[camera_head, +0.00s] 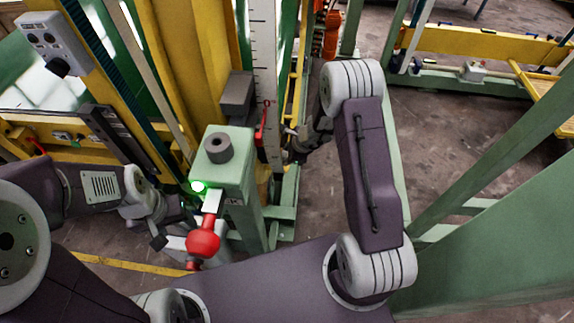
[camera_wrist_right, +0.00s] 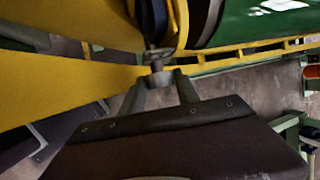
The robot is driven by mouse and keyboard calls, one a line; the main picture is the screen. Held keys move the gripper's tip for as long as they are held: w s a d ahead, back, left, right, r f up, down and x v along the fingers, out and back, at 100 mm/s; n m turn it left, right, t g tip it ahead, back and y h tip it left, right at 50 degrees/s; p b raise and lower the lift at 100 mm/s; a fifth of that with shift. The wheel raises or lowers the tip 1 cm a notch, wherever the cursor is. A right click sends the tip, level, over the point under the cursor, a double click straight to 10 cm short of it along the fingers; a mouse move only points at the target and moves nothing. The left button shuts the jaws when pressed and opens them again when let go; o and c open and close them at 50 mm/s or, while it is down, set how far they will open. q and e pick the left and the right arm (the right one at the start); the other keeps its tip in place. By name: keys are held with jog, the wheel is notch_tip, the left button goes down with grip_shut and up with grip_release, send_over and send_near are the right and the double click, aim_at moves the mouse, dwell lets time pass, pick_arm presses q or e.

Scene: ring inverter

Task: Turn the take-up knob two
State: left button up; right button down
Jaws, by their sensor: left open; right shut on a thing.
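In the right wrist view, my right gripper (camera_wrist_right: 158,88) is shut on a small grey knob (camera_wrist_right: 156,78) at the end of a short shaft, beside a yellow beam. I take it for the take-up knob; no number shows on it. In the head view, my right gripper (camera_head: 297,138) reaches in behind the green post, and the knob cannot be made out there. My left gripper (camera_head: 170,230) is open at the lower left, beside the red ball handle (camera_head: 203,243). Its fingertips are partly hidden, and I cannot tell whether it touches the handle.
A green post (camera_head: 238,170) with a dark cylinder (camera_head: 219,147) on top and a lit green lamp (camera_head: 198,187) stands between my arms. A white scale (camera_head: 263,70) rises behind it. A grey control box (camera_head: 53,42) is at upper left. Green beams flank the right; concrete floor lies between.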

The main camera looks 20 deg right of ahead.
jog(key=shift+w+f+b, duration=0.1)
jog(key=shift+f+b, duration=0.1)
jog(key=shift+b, duration=0.15)
jog(key=shift+r, duration=0.2)
pick_arm(q)
notch_tip(320, 180, down, 2)
jog(key=shift+w, duration=0.1)
pick_arm(e)
jog(key=c, duration=0.9)
grip_release()
pick_arm(q)
notch_tip(320, 180, up, 3)
jog(key=p, duration=0.2)
jog(key=shift+f+p, duration=0.1)
jog(key=shift+p, duration=0.3)
pick_arm(e)
jog(key=v, duration=0.9)
jog(key=shift+s+a, duration=0.1)
jog(key=shift+s, duration=0.1)
